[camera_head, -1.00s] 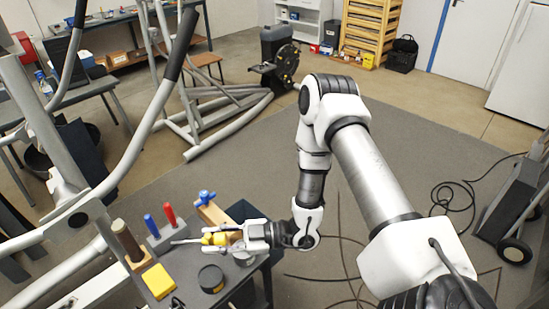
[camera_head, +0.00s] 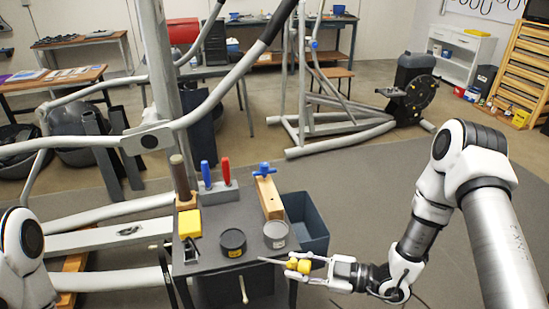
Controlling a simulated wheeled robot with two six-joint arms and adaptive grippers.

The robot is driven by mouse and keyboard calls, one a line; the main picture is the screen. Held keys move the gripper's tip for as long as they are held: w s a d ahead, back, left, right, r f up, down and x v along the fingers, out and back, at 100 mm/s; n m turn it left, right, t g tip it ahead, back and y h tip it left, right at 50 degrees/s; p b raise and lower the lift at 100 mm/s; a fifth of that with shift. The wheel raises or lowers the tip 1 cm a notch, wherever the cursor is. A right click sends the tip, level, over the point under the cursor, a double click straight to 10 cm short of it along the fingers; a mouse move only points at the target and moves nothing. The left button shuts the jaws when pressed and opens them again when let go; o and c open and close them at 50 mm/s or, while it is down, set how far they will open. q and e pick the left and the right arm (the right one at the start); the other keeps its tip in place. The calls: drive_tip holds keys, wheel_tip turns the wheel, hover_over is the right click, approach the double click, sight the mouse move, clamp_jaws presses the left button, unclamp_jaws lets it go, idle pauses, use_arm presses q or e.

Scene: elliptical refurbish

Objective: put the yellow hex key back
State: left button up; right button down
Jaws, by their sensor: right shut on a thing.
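The yellow hex key (camera_head: 298,265) has a bulky yellow handle and a thin grey shaft pointing left. My right gripper (camera_head: 318,270) is shut on its handle, near the front right corner of the small dark cart (camera_head: 207,255). On the cart a grey holder block (camera_head: 221,196) carries a blue-handled tool (camera_head: 206,174) and a red-handled tool (camera_head: 227,172), both upright. Whether the holder has a free slot is too small to tell. Part of my left arm shows at the left edge; its gripper is out of view.
The cart also bears a yellow block (camera_head: 189,223), a black tin (camera_head: 233,242), a grey tin (camera_head: 276,234) and a wooden block (camera_head: 269,198) with a blue T-handle. A blue-grey bin (camera_head: 314,238) adjoins its right side. The elliptical's tubes (camera_head: 232,88) rise behind and left.

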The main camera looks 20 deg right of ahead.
use_arm(q)
wheel_tip(320, 180, down, 6)
drive_tip(key=r+b, duration=0.1)
drive_tip(key=b, duration=0.2)
use_arm(e)
drive_tip(key=s+a+f+n+g+h+p, duration=0.25)
drive_tip(key=s+f+n+g+h, duration=0.25)
drive_tip(key=s+f+n+g, duration=0.95)
use_arm(q)
wheel_tip(320, 180, up, 23)
drive_tip(key=p, duration=2)
drive_tip(key=shift+d+f, duration=0.15)
use_arm(e)
drive_tip(key=w+d+r+n+t+h, duration=0.1)
drive_tip(key=w+r+n+h, duration=0.2)
drive_tip(key=r+n, duration=0.5)
drive_tip(key=w+d+r+n+t+h, duration=0.2)
drive_tip(key=w+r+n+h, duration=0.1)
drive_tip(key=r+n, duration=0.5)
drive_tip(key=w+d+r+n+t+h, duration=0.1)
drive_tip(key=w+r+n+h, duration=0.2)
drive_tip(key=w+r+n, duration=0.2)
wheel_tip(320, 180, up, 6)
drive_tip(key=n, duration=0.3)
drive_tip(key=shift+w+d+t, duration=0.3)
drive_tip(key=shift+t, duration=0.05)
